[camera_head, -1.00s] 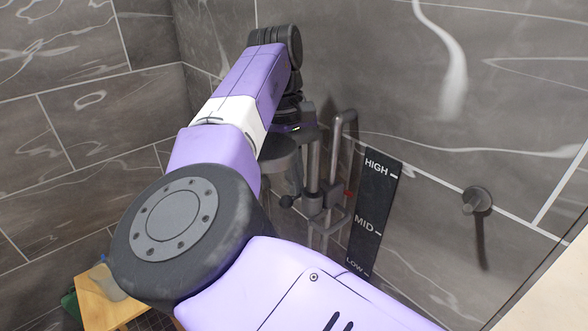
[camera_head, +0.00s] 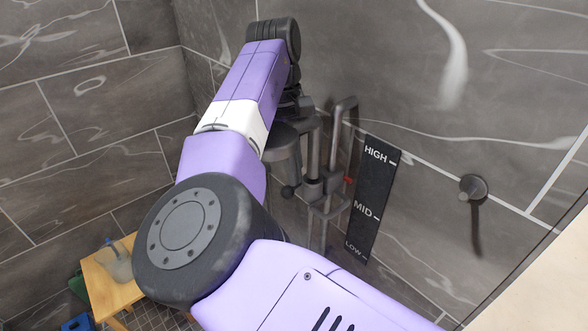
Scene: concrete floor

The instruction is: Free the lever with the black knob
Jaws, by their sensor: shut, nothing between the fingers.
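A grey metal rail (camera_head: 333,150) with a hooked top stands against the tiled wall, just right of my arm. A grey slider bracket (camera_head: 327,208) sits on it, level with about MID on the scale. A small dark knob (camera_head: 288,192) on a short lever sticks out to the left of the rail. A grey rounded part (camera_head: 283,143) hangs just above the knob, partly behind my arm. My arm reaches over and down behind its own links near the rail top. My gripper's fingers are hidden, so I cannot see whether they touch anything.
A black scale plate (camera_head: 376,185) marked HIGH, MID and LOW is on the wall, right of the rail. A wooden stool (camera_head: 108,288) with a translucent container (camera_head: 117,262) stands at the lower left.

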